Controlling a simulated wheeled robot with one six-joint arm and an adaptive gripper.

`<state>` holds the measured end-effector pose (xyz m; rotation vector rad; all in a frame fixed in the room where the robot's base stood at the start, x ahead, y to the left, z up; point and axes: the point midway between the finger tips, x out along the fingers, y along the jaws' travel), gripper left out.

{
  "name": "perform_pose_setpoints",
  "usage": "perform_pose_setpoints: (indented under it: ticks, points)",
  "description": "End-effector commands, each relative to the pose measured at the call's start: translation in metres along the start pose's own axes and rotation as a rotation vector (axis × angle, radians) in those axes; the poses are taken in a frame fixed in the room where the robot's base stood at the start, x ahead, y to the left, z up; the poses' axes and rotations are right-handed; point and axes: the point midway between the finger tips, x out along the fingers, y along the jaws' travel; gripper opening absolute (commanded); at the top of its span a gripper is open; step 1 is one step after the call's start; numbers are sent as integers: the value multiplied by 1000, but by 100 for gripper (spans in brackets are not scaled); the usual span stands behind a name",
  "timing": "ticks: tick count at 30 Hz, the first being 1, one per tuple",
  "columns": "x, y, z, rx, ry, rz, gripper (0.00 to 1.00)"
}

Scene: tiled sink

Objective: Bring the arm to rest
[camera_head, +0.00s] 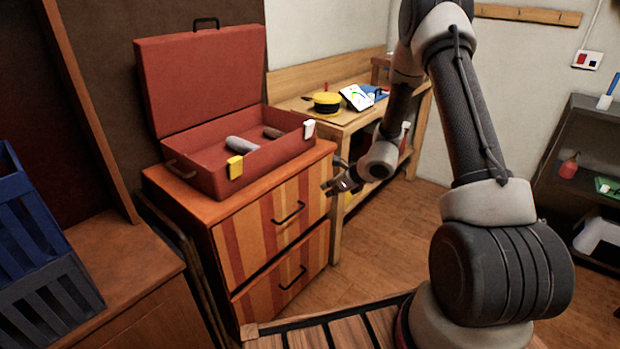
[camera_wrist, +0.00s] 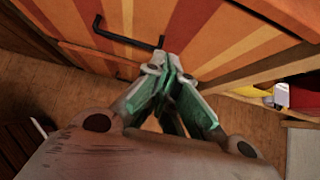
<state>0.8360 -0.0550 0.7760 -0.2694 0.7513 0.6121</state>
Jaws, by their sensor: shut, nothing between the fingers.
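My arm rises at the right of the head view and bends over, with its wrist hanging down near the cabinet's right side. My gripper (camera_head: 343,186) is in the air to the right of the striped drawer cabinet (camera_head: 242,237). In the wrist view my gripper (camera_wrist: 172,72) has its fingertips together and holds nothing. The cabinet's striped front (camera_wrist: 205,30) and a dark handle (camera_wrist: 128,36) lie beyond the fingertips. I cannot tell the exact gap between them.
An open red case (camera_head: 204,172) with grey items inside stands on the cabinet. A wooden workbench (camera_head: 345,115) with a yellow-and-black round object (camera_head: 327,103) is behind. The wooden floor (camera_head: 385,235) between is clear.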

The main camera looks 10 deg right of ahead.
Motion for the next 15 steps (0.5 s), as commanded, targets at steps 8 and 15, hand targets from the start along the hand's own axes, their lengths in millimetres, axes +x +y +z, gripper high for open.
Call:
perform_pose_setpoints:
  ticks: [8, 15]
  points:
    - [-43, 69, -38, -438, 7, 285, 0]
    - [-158, 118, -35, -1017, -26, 563, 0]
